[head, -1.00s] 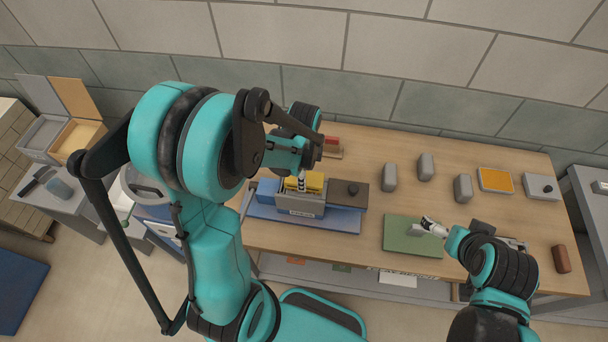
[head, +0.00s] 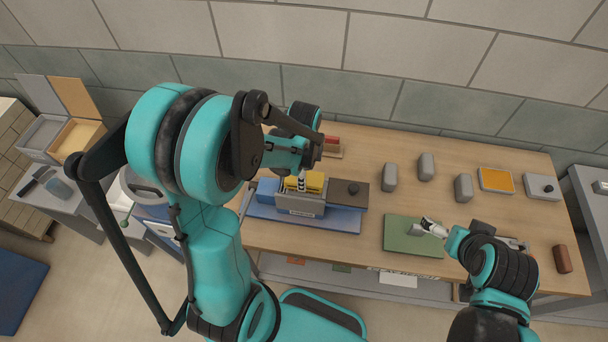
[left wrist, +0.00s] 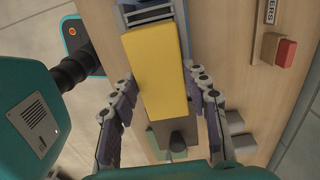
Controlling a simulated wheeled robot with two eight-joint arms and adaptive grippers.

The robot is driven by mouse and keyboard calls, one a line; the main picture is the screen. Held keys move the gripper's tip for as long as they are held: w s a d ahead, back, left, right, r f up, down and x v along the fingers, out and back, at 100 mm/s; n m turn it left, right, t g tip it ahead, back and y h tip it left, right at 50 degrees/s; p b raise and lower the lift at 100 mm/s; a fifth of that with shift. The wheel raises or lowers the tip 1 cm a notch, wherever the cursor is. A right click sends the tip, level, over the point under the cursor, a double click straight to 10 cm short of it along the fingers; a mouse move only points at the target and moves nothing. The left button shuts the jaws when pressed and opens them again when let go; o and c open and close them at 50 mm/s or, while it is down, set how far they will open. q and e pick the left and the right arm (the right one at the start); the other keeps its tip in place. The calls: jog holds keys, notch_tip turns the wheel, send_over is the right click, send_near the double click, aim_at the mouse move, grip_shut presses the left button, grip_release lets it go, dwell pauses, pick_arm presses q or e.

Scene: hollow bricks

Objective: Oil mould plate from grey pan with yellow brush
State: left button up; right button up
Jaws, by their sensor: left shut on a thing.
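My left gripper (head: 303,182) is over the blue-based machine (head: 335,222). The yellow block also shows in the head view (head: 315,182), at the top of a labelled grey box (head: 300,205). I cannot tell whether it is the brush. My right gripper (head: 430,228) is low over a green plate (head: 400,236), at a small grey piece (head: 416,229); its grip is unclear. A grey-rimmed tray (head: 482,171) with an orange filling stands at the right. Which thing is the grey pan is unclear.
A dark block with a knob (head: 350,203) is at the machine's right end. Several grey blocks (head: 426,167) stand at the back. A grey box with a dark knob (head: 541,190) and a brown roll (head: 562,259) are at the right.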

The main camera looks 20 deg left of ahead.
pick_arm(q)
jog(key=shift+f+b, duration=0.5)
jog(key=shift+f, duration=0.05)
jog(key=shift+d, duration=0.15)
jog(key=shift+w+d+r, duration=0.1)
jog(key=shift+d, duration=0.15)
jog(key=shift+a, duration=0.15)
dwell(0.4)
jog(key=shift+s+a, duration=0.2)
jog(key=shift+a, duration=0.5)
jog(key=shift+d, duration=0.15)
